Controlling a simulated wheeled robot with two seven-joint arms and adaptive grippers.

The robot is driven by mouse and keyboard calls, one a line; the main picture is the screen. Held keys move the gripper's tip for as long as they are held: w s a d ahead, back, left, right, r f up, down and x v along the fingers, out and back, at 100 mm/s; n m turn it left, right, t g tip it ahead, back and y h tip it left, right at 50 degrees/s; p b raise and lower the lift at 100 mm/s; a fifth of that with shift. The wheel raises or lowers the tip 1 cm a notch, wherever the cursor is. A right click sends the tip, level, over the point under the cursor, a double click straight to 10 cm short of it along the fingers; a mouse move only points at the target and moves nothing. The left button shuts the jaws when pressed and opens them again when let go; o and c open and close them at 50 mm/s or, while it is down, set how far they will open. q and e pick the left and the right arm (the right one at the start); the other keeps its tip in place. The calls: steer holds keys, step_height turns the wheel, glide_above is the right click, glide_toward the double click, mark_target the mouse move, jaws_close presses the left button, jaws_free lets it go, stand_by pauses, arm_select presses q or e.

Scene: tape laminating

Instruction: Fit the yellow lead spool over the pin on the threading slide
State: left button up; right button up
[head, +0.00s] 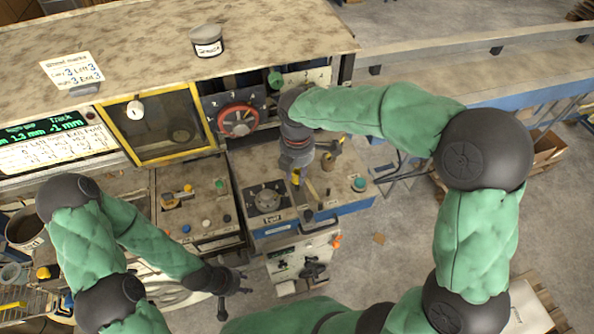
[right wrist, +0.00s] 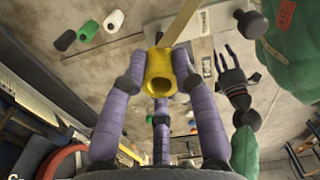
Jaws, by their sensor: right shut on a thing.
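The yellow lead spool (right wrist: 160,72) is between the purple fingers of my right gripper (right wrist: 160,85), with its round bore facing the wrist camera. In the head view my right gripper (head: 297,176) points down over the blue-edged machine table, and a little yellow shows at its tip. A tan strip (right wrist: 182,22) runs up from behind the spool in the wrist view. I cannot make out the slide's pin or whether the spool touches it. My left gripper (head: 228,288) is empty with its fingers apart, low in the head view; it also shows in the wrist view (right wrist: 232,72).
White, green and black pieces (right wrist: 88,31) lie at the upper left of the wrist view. A panel with a dark knob (head: 267,199) and a brown cylinder (head: 327,161) flank my right gripper. A red-ringed wheel (head: 238,121) stands behind.

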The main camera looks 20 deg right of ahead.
steer(key=shift+f+b, duration=1.35)
steer(key=shift+f, duration=0.8)
steer(key=o, duration=0.9)
step_height(320, 180, up, 12)
steer(key=shift+f, duration=0.1)
